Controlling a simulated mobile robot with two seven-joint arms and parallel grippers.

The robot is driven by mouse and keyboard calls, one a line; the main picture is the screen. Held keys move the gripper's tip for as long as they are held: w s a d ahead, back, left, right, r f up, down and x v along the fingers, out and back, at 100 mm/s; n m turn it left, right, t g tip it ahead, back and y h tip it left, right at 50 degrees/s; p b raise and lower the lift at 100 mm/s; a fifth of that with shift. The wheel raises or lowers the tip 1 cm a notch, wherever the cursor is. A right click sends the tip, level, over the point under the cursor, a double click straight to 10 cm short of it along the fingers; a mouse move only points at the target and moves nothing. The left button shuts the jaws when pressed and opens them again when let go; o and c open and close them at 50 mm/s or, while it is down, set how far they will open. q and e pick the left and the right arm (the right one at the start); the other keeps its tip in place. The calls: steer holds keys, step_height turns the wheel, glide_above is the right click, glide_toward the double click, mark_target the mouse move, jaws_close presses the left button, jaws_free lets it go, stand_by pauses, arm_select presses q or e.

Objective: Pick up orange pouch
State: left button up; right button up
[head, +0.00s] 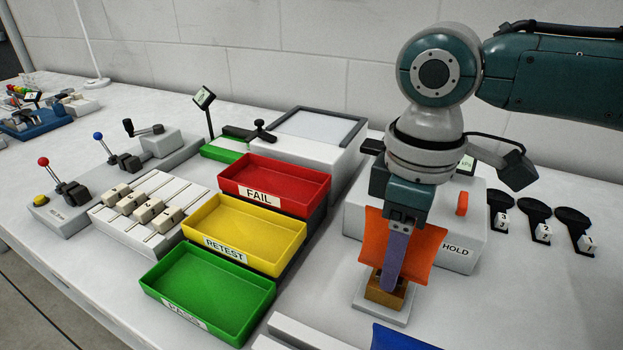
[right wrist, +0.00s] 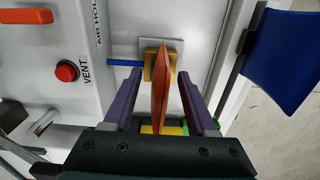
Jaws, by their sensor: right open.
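The orange pouch (head: 376,235) stands upright in a small brass-coloured holder (head: 385,292) on a pale base plate, in front of the grey HOLD box. My right gripper (head: 392,278) comes down over it from above, and one finger crosses in front of the pouch. In the right wrist view the pouch (right wrist: 162,92) shows edge-on between the two purple fingers of my right gripper (right wrist: 160,92). The fingers are apart, with a gap on each side of the pouch. My left gripper is not in view.
Red FAIL (head: 275,180), yellow RETEST (head: 245,230) and green (head: 208,290) trays stand left of the pouch. The HOLD box (head: 460,235) is close behind it, with a red VENT button (right wrist: 67,71). A blue object (head: 400,338) lies at the front edge.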

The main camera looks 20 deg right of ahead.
steer(key=shift+f, duration=0.25)
stand_by(0.6)
jaws_close()
stand_by(0.3)
